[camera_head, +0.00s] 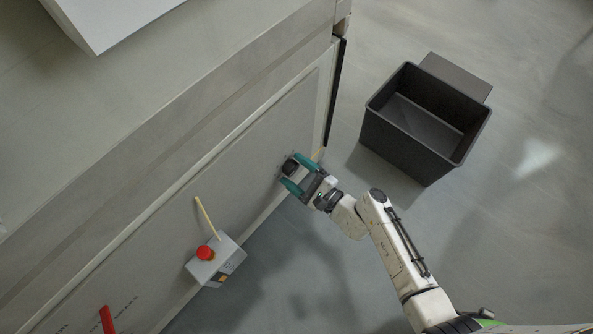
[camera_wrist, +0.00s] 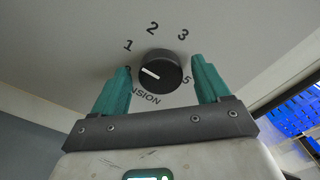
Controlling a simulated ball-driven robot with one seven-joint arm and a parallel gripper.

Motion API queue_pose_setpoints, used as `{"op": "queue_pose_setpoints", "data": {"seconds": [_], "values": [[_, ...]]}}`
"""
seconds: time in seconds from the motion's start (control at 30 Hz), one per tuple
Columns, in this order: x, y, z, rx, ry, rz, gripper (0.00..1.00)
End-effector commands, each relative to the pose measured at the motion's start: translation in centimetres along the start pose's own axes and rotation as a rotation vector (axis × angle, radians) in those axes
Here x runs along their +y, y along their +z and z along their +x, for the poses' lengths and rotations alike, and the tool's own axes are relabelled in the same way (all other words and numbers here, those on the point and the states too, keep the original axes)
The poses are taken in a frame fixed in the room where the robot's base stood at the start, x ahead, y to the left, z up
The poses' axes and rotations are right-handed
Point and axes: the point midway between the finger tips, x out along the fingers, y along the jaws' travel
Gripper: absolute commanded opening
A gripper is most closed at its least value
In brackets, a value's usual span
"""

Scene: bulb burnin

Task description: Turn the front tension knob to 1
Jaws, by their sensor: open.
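The tension knob (camera_wrist: 163,66) is a round black dial on a pale panel, centred in the wrist view; it also shows in the head view (camera_head: 289,167). Its white pointer line points left and slightly up, below the printed 1, toward a mark mostly hidden by the left finger. The numbers 1, 2, 3 and 5 show around it, and part of the word "TENSION" below. My gripper (camera_wrist: 161,64) is open, with its teal fingers on either side of the knob and a small gap on each side. In the head view my gripper (camera_head: 290,169) faces the panel.
A grey box with a red button (camera_head: 205,253) sticks out from the same panel, with a pale yellow rod (camera_head: 206,216) beside it. A red handle (camera_head: 106,319) is farther down the panel. An empty dark bin (camera_head: 427,122) stands on the floor to the right.

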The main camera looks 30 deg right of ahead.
Motion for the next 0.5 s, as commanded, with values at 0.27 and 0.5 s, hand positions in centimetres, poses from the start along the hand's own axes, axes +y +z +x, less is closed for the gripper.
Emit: {"op": "queue_pose_setpoints", "data": {"seconds": [0.27, 0.5], "values": [[-0.1, 0.0, -0.6, 0.001, 0.0, 0.0, 0.75], [-0.2, 0.1, -4.7, 0.004, 0.0, 0.0, 0.75]]}}
